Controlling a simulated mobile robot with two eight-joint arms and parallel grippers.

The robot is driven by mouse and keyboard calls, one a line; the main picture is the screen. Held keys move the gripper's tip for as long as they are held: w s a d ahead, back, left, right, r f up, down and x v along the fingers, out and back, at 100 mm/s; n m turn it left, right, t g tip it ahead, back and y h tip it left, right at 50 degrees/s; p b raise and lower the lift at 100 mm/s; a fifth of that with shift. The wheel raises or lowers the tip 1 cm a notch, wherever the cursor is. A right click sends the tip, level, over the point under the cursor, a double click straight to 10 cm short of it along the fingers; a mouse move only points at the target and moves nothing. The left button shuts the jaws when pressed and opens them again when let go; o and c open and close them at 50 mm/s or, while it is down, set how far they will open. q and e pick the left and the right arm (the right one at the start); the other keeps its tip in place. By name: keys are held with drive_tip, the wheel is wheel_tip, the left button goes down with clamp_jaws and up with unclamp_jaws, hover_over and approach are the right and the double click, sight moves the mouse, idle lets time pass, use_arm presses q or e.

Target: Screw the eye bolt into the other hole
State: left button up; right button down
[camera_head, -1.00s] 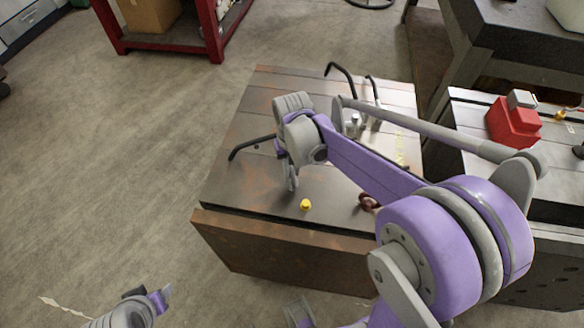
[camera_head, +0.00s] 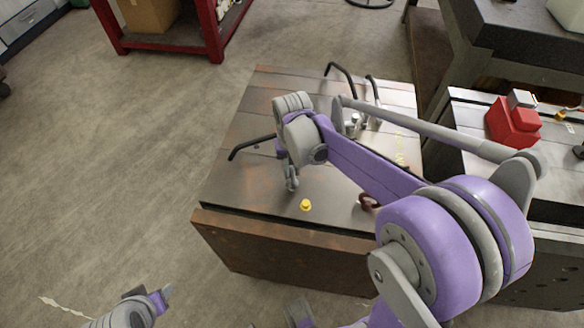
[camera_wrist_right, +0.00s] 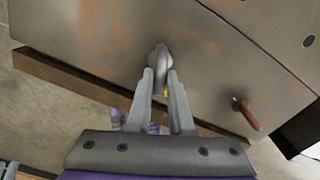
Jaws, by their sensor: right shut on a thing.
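My right gripper (camera_head: 292,186) is over the front part of the mould base's top plate (camera_head: 335,192). In the right wrist view the gripper (camera_wrist_right: 161,80) is shut on a grey eye bolt (camera_wrist_right: 161,56), whose ring shows between the fingertips. The bolt's shank and the spot under it are hidden, so I cannot tell whether it sits in a hole. A dark red eye bolt (camera_wrist_right: 246,114) stands in the plate to the right; it also shows in the head view (camera_head: 368,201). My left gripper (camera_head: 158,298) is low at the left, away from the mould base; its fingers are unclear.
A yellow cap (camera_head: 305,205) sits on the plate near its front edge. Black bent bars (camera_head: 250,147) and (camera_head: 342,74) rise from the plate. A second block with a red object (camera_head: 513,125) stands at the right. A red cart (camera_head: 212,30) is behind; the floor at left is clear.

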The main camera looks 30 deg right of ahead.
drive_tip(key=shift+r+p, duration=1.65)
drive_tip(key=shift+r, duration=0.9)
drive_tip(key=shift+w, duration=0.1)
